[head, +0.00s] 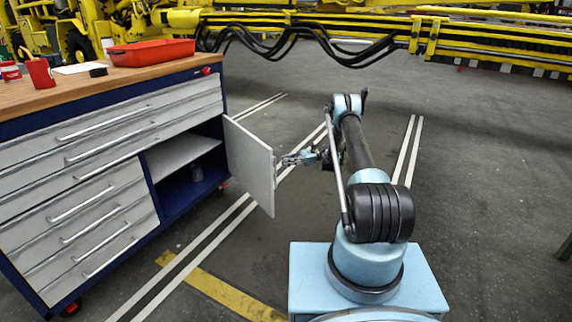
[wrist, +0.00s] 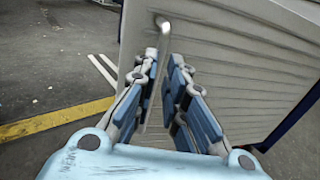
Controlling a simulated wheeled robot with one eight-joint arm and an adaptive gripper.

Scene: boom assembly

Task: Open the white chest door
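The white chest door (head: 250,165) stands swung well out from the right end of the tool chest, at a wide angle to its front. My gripper (head: 284,160) is at the outer face of the door, near its free edge. In the wrist view the door's slatted face (wrist: 225,75) fills the upper right. A thin upright handle (wrist: 164,40) stands off this face and passes between the two fingers of my gripper (wrist: 164,62). The fingertips close in on the handle from both sides. The exact contact is partly hidden by the fingers.
The chest (head: 75,165) has several drawers, all shut, and an open compartment (head: 185,160) with a shelf and a small grey object. A red tray (head: 150,52) lies on its wooden top. Yellow machinery (head: 480,45) spans the back. The floor to the right is clear.

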